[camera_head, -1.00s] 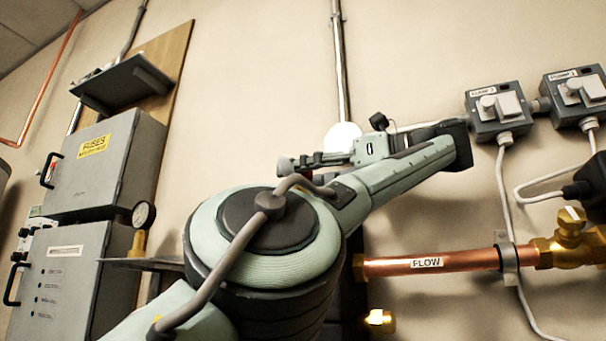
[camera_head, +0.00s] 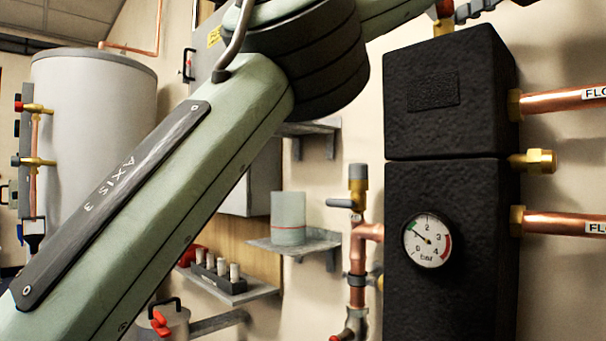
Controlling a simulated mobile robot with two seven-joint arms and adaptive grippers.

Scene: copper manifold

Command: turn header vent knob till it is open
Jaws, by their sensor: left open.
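A black insulated header block (camera_head: 450,90) stands on the wall at the right. On its top is a small brass fitting (camera_head: 443,26) with a bit of red, cut off by the top edge of the view. I cannot make out the vent knob's position clearly. My left arm crosses from the lower left to the top. A dark part of my left gripper (camera_head: 475,9) shows at the top edge, just right of the brass fitting. The gripper is open; most of it is out of view, and I cannot tell whether it touches the fitting. My right gripper is not in view.
A round bar gauge (camera_head: 427,240) is on the lower black block (camera_head: 450,300). A brass cap (camera_head: 535,161) and copper flow pipes (camera_head: 565,101) stick out to the right.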

